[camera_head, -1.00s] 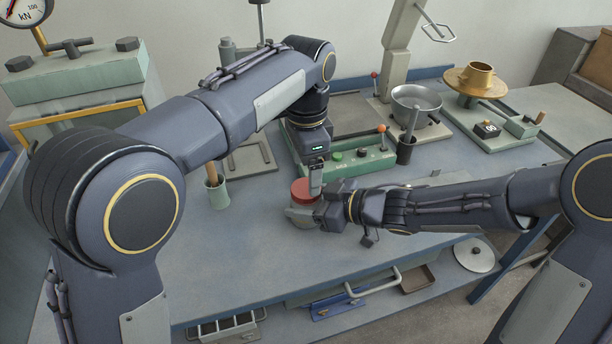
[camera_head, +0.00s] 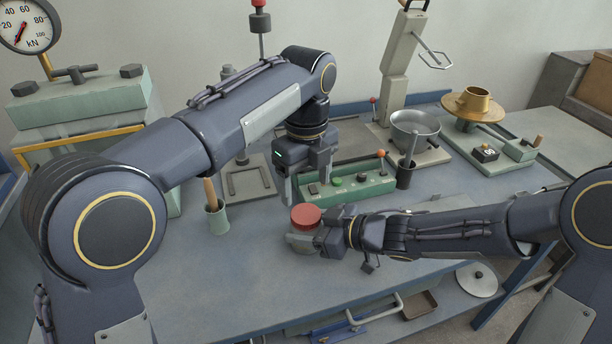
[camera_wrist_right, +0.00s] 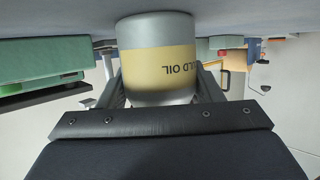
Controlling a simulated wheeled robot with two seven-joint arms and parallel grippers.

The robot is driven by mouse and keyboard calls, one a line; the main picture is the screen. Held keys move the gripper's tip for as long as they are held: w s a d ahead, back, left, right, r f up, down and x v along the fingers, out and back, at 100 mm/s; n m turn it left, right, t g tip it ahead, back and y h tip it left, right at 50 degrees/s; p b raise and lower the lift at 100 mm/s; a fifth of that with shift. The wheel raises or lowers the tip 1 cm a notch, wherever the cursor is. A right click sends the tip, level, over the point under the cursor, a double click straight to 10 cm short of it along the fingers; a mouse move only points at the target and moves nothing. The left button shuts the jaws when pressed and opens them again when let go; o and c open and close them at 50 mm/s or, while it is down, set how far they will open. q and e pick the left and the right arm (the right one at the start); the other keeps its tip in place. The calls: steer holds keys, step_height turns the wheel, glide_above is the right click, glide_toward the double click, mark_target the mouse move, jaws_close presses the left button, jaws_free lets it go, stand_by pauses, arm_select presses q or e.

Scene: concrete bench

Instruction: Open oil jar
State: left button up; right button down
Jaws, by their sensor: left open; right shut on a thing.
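The oil jar is a grey cylinder with a yellow label reading "LD OIL" upside down in the right wrist view (camera_wrist_right: 158,72). Its red lid (camera_head: 306,216) sits on top in the head view. My right gripper (camera_head: 304,237) is shut on the jar body from the right, with a finger on either side of the jar in the wrist view. The jar stands upright, its lower part mostly hidden by the gripper in the head view. My left gripper (camera_head: 307,190) points down just above the lid, fingers apart, with nothing between them.
A green cup with a wooden handle (camera_head: 217,219) is at left. The bench front (camera_head: 220,275) is clear.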

mark_target(306, 213)
arm_select(q)
step_height(306, 213, down, 7)
steer(key=shift+r, duration=0.1)
steer(key=shift+c, duration=0.2)
steer(key=c, duration=0.9)
steer(key=n, duration=0.7)
steer(key=shift+c, duration=0.3)
steer(key=n, duration=0.6)
steer(key=shift+n, duration=0.4)
